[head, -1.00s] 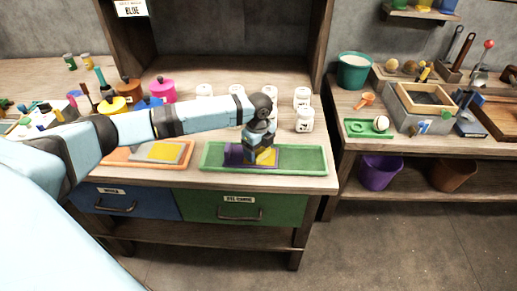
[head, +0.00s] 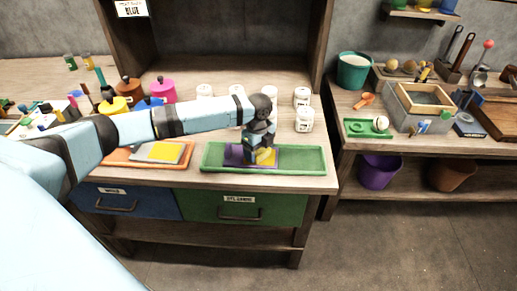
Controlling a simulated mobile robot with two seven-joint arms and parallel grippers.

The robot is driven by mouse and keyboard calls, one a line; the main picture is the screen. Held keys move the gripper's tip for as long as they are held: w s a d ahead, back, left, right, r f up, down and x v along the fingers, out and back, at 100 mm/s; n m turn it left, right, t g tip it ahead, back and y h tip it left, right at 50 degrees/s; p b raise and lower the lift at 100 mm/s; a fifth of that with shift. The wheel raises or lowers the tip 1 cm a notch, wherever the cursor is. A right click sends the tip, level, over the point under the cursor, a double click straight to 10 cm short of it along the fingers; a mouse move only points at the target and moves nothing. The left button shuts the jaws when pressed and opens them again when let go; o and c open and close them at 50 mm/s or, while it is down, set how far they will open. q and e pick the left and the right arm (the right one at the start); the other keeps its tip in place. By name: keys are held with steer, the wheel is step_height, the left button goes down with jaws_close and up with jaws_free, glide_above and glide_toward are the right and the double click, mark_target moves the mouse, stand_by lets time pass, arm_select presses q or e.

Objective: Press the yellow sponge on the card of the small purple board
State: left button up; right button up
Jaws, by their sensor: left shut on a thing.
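The small purple board (head: 234,155) lies in the green tray (head: 302,160) on the workbench. My left gripper (head: 259,154) is over the right part of the board, pointing down. It is shut on a yellow thing, apparently the yellow sponge (head: 267,157), which shows beside and below the fingers at board height. The gripper hides most of the board's middle, so I cannot tell the card from the sponge or whether they touch. My right gripper is not in view.
An orange tray (head: 119,156) with a grey and yellow board (head: 165,152) lies left of the green tray. Several white jars (head: 304,119) stand behind it. Coloured pots (head: 162,90) stand at the back left. A second bench (head: 347,128) is at the right.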

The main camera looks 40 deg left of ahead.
arm_select(q)
steer(key=shift+s+f+p, duration=0.1)
steer(key=shift+p, duration=0.25)
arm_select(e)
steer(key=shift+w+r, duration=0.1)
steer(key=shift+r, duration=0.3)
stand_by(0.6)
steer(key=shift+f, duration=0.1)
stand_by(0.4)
arm_select(q)
steer(key=shift+r+p, duration=0.95)
steer(key=shift+p, duration=0.15)
step_height(320, 180, up, 2)
steer(key=shift+r+p, duration=0.1)
steer(key=shift+p, duration=1.1)
steer(key=shift+r+p, duration=0.6)
steer(key=shift+p, duration=0.15)
steer(key=shift+r+p, duration=0.95)
steer(key=shift+p, duration=0.15)
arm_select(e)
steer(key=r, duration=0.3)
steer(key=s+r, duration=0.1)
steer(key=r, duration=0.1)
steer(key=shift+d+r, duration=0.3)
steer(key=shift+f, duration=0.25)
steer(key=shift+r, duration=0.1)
